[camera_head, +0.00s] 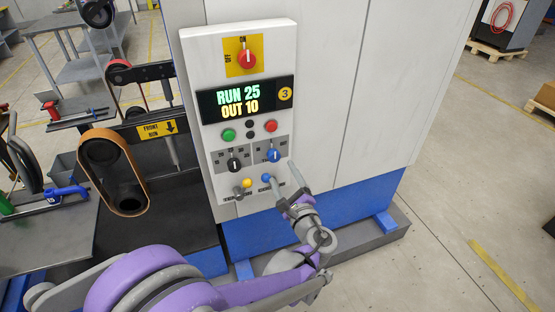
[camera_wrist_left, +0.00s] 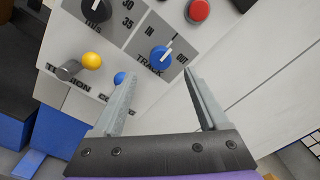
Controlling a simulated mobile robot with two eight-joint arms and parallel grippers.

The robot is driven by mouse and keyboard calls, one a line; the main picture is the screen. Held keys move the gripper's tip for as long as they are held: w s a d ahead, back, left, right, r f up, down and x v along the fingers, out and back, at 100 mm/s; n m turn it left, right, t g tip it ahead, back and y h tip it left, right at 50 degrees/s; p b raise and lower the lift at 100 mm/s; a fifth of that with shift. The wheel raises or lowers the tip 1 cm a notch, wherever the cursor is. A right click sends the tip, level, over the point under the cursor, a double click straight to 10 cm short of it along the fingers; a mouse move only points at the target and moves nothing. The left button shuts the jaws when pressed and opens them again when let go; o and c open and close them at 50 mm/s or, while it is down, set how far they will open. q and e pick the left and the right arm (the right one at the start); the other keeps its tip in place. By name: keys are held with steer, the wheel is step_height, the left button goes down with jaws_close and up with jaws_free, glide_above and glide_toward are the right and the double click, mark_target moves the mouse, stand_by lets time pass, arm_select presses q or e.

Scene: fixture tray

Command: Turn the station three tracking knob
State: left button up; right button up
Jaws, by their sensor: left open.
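The station panel (camera_head: 212,70) carries a yellow badge with a 3 (camera_head: 285,94). Its blue tracking knob (camera_head: 273,155) sits at the lower right of the panel. In the left wrist view the blue knob (camera_wrist_left: 161,59) is above a "TRACK" label, its white pointer tilted up and right between "IN" and "OUT". My left gripper (camera_head: 280,173) is open and empty, just in front of and below the knob. In the left wrist view the gripper (camera_wrist_left: 158,78) has its fingers apart, with the knob showing between the tips, not gripped. My right gripper is not in view.
The display (camera_head: 240,100) reads RUN 25, OUT 10. Close by are a black dial (camera_head: 234,164), a yellow-tipped lever (camera_head: 247,183), a blue-tipped lever (camera_head: 266,178), green (camera_head: 228,135) and red (camera_head: 271,126) buttons. A belt machine (camera_head: 112,175) stands left.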

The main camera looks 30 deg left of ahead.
mark_target(275, 159)
arm_select(q)
steer(key=x, duration=0.7)
steer(key=shift+w+a, duration=0.2)
steer(key=shift+w, duration=0.1)
jaws_close()
